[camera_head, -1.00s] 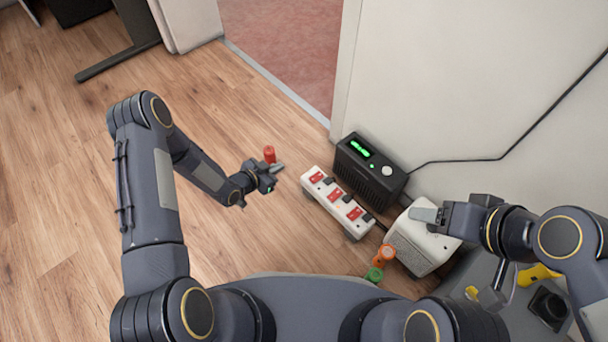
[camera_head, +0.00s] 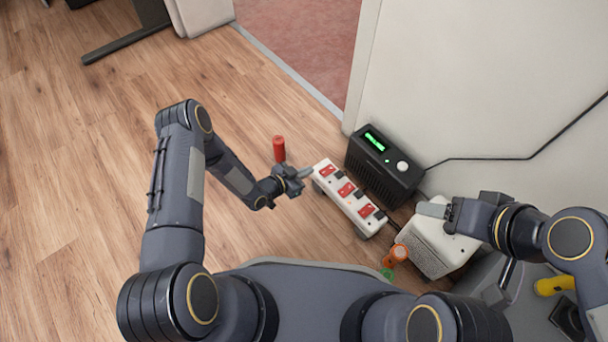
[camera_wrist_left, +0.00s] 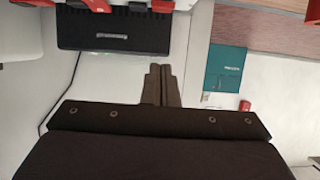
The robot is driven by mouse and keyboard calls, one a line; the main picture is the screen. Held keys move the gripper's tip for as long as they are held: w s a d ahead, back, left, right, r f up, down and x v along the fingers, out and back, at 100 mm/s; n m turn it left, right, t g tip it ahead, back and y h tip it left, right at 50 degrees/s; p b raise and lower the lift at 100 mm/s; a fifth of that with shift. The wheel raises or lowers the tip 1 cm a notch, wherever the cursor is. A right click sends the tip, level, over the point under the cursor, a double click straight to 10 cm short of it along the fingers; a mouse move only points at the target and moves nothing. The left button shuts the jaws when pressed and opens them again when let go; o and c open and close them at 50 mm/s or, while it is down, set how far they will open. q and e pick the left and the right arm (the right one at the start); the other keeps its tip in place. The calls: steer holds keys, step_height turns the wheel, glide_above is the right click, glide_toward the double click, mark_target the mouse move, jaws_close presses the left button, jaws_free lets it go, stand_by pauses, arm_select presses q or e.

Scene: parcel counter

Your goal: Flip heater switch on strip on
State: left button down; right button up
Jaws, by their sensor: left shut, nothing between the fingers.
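A white power strip (camera_head: 340,203) with red switches and black plugs lies diagonally in the middle of the head view. The red switches show at its far end (camera_head: 327,171), middle (camera_head: 346,189) and near end (camera_head: 366,211). I cannot read which is the heater's, or their positions. My left gripper (camera_head: 307,173) is shut and empty, its tip just left of the strip's far end; I cannot tell if they touch. In the left wrist view the shut fingers (camera_wrist_left: 162,86) point toward a dark box. My right gripper (camera_head: 432,210) looks shut, over a white box.
A black box with a green display (camera_head: 384,165) stands behind the strip, near the wall. The white box (camera_head: 428,248) stands at the strip's near right. A red cylinder (camera_head: 279,149) stands behind my left gripper.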

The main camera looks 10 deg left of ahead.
mark_target(327, 170)
arm_select(q)
steer(key=w+d+f+b, duration=0.1)
steer(key=f, duration=0.1)
steer(key=w+d+f+b, duration=0.1)
steer(key=f, duration=0.1)
steer(key=w+d+f+b, duration=0.1)
steer(key=w+d+b, duration=0.1)
steer(key=shift+f, duration=0.75)
